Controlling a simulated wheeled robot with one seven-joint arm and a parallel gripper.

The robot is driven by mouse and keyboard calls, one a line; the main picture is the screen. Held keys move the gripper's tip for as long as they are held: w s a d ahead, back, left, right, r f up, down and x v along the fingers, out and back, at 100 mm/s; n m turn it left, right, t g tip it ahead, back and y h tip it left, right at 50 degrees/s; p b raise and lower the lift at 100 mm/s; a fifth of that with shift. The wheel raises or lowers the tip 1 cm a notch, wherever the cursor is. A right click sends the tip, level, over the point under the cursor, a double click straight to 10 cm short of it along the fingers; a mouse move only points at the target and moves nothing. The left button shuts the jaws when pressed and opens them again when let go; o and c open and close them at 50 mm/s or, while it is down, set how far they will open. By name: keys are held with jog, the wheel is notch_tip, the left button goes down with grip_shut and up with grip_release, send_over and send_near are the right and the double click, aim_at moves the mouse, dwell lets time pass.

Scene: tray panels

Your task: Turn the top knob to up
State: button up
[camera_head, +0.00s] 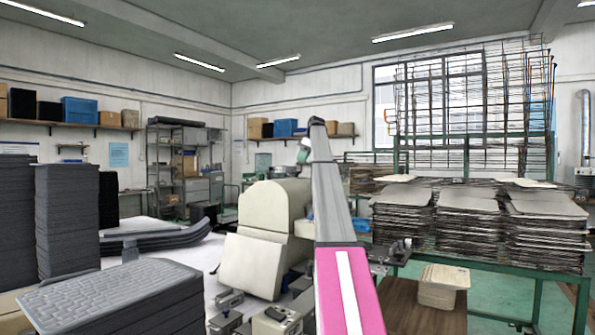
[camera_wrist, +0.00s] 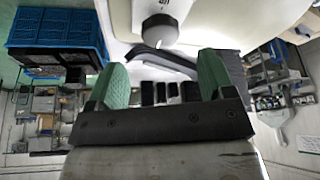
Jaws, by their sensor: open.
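A cream machine (camera_head: 266,238) stands left of the arm. Stacked panels (camera_head: 466,222) lie on a green-framed table at the right, below wire racks (camera_head: 470,110). Dark stacks (camera_head: 68,220) and a grey ribbed stack (camera_head: 115,297) fill the left.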

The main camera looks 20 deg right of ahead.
aim_at(296, 174)
jog(key=x, duration=0.6)
jog(key=c, duration=0.9)
